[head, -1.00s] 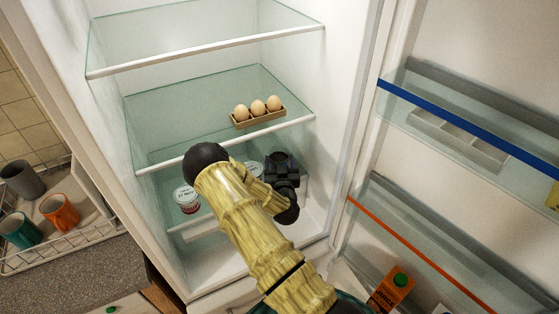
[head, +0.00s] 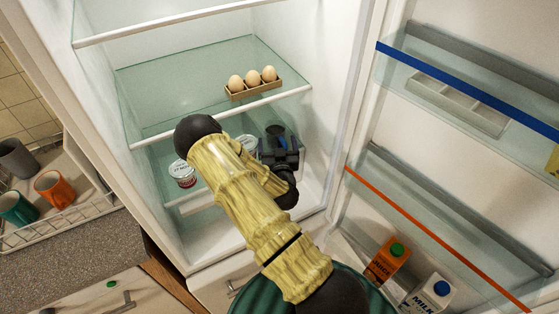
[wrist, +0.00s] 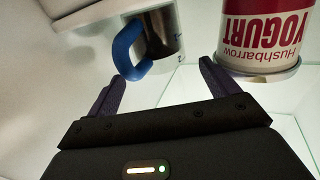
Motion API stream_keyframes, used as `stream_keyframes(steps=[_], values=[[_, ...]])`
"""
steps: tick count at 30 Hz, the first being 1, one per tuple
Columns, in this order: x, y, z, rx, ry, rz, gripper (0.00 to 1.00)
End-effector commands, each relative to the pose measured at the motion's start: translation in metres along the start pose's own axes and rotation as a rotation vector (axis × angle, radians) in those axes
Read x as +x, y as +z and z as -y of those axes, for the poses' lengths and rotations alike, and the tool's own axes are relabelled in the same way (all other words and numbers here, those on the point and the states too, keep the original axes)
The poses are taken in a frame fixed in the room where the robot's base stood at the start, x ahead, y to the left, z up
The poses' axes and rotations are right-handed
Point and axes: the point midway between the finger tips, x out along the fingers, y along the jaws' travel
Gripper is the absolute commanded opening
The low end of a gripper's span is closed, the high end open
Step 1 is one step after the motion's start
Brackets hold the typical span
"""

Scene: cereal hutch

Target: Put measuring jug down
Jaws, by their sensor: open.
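The measuring jug (wrist: 165,36) shows in the wrist view as a dark, shiny cup with a blue handle and small scale marks. That picture is upside down, going by the yogurt label. In the head view the jug (head: 275,135) stands in the lower fridge compartment, partly hidden behind my gripper (head: 281,160). In the wrist view my gripper (wrist: 162,78) is open, with nothing between its fingers. The jug and its handle lie just beyond the fingertips; whether a finger touches the handle I cannot tell.
A yogurt tub (wrist: 262,30) stands close beside the jug; white tubs (head: 183,173) show left of my arm. Eggs (head: 252,83) sit on the glass shelf (head: 165,95) above. The open door with juice (head: 387,262) and milk (head: 428,295) is at right.

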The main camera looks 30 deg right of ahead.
Motion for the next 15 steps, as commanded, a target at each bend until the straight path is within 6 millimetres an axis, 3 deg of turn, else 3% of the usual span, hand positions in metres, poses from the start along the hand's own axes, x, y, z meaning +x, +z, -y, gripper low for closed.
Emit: stream_keyframes(steps=[9, 15], values=[[-0.057, 0.003, 0.0, -0.001, 0.002, 0.003, 0.87], [-0.075, 0.001, 0.0, 0.0, 0.001, 0.001, 0.87]])
